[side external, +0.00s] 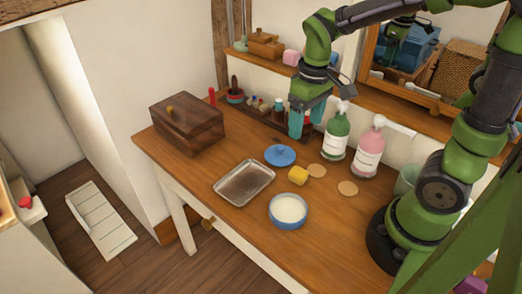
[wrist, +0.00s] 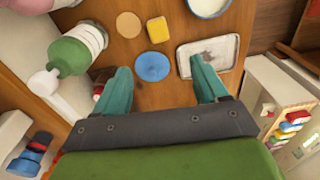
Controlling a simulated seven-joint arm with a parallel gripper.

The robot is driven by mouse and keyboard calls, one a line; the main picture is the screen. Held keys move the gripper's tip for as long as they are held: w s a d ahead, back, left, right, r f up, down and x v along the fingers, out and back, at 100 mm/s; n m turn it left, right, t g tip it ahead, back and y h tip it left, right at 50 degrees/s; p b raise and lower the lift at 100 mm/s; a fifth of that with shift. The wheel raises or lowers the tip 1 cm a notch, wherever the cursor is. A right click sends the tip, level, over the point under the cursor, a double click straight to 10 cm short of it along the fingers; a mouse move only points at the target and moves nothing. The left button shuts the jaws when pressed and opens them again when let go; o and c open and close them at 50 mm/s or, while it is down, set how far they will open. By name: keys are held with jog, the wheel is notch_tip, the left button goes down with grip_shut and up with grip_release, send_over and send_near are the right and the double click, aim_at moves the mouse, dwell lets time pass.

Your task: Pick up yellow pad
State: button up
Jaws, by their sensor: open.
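The yellow pad (side external: 298,175) is a small block lying on the wooden table, between the blue lid and the blue bowl. It also shows in the wrist view (wrist: 158,30), at the upper middle, beyond my fingertips. My gripper (side external: 301,122) hangs above the back part of the table, behind the pad and apart from it. In the wrist view its two teal fingers (wrist: 158,80) are spread wide with nothing between them touching.
A blue lid (side external: 280,155), a metal tray (side external: 244,183), a blue bowl (side external: 288,210) and two round coasters (side external: 347,188) surround the pad. Green (side external: 337,137) and pink (side external: 368,152) pump bottles stand behind. A wooden box (side external: 187,124) is at left.

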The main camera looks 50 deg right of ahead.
jog(key=n, duration=0.1)
send_over(301, 172)
notch_tip(301, 172, down, 11)
jog(key=shift+w+d+f, duration=0.1)
jog(key=shift+d, duration=0.05)
jog(key=shift+a+f, duration=0.2)
jog(key=shift+f, duration=2.45)
jog(key=c, duration=1)
notch_tip(301, 172, up, 10)
jog(key=shift+r, duration=0.1)
